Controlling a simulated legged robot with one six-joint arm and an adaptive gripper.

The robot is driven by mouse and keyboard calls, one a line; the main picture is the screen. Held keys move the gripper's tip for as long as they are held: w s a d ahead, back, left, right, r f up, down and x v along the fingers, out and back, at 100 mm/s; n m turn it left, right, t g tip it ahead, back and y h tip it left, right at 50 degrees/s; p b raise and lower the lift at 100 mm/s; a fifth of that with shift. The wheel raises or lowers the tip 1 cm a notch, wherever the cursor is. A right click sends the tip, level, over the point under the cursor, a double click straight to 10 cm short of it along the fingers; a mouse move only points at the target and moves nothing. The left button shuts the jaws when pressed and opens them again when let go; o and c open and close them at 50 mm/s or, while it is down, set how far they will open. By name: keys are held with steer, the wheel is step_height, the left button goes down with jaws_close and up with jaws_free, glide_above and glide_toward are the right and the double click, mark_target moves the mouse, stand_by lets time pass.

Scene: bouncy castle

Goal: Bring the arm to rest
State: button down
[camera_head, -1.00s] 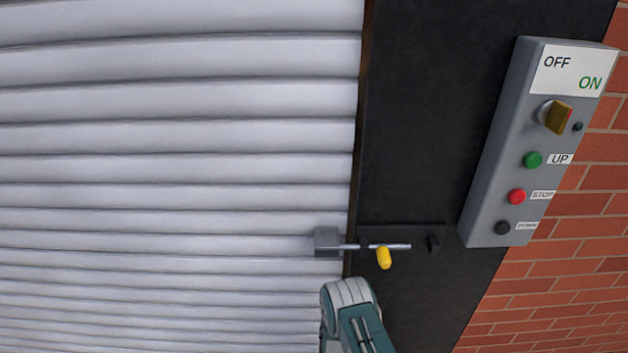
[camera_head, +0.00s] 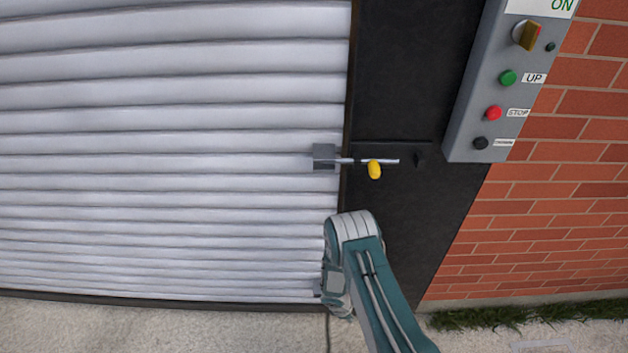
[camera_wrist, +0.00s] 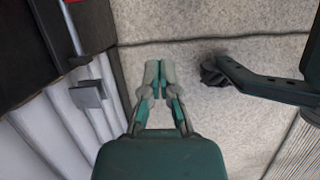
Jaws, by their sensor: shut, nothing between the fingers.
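My gripper (camera_wrist: 158,75) is shut and empty in the wrist view, its fingertips together over bare concrete floor. In the head view my teal and grey arm is bent in front of the lower right of the shutter, and the gripper itself does not show there. The arm stands apart from the bolt (camera_head: 362,161) with its yellow knob (camera_head: 374,170). The bolt spans from a grey bracket (camera_head: 324,157) on the shutter to the dark door frame.
A white roller shutter (camera_head: 170,120) fills the left, down to the floor. A grey control box (camera_head: 480,95) with a rotary switch and UP and STOP buttons hangs at upper right. A brick wall (camera_head: 540,210) stands right. Concrete floor (camera_head: 180,325) in front is clear.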

steer(key=w+d+r+m+t, duration=0.15)
steer(key=w+r, duration=0.25)
steer(key=r, duration=0.6)
steer(key=w+r+m, duration=0.3)
steer(key=w+r, duration=0.1)
steer(key=r, duration=0.6)
step_height(320, 180, up, 21)
steer(key=s+d+m, duration=0.2)
steer(key=m, duration=0.3)
steer(key=s+d+r+m+t+y, duration=0.1)
steer(key=s+r+m, duration=0.1)
steer(key=s+r, duration=0.45)
steer(key=s+d+r+m+t, duration=0.1)
steer(key=s+r+m, duration=0.15)
steer(key=r, duration=0.65)
steer(key=s+a+r+m+t+y, duration=0.1)
steer(key=s+r, duration=0.2)
steer(key=s, duration=0.5)
steer(key=s+a+r+m+t+y, duration=0.1)
steer(key=s+r, duration=0.3)
steer(key=s, duration=0.4)
steer(key=shift+s+m+y, duration=0.25)
steer(key=shift+m+y, duration=0.05)
steer(key=shift+m, duration=0.3)
steer(key=shift+w, duration=0.1)
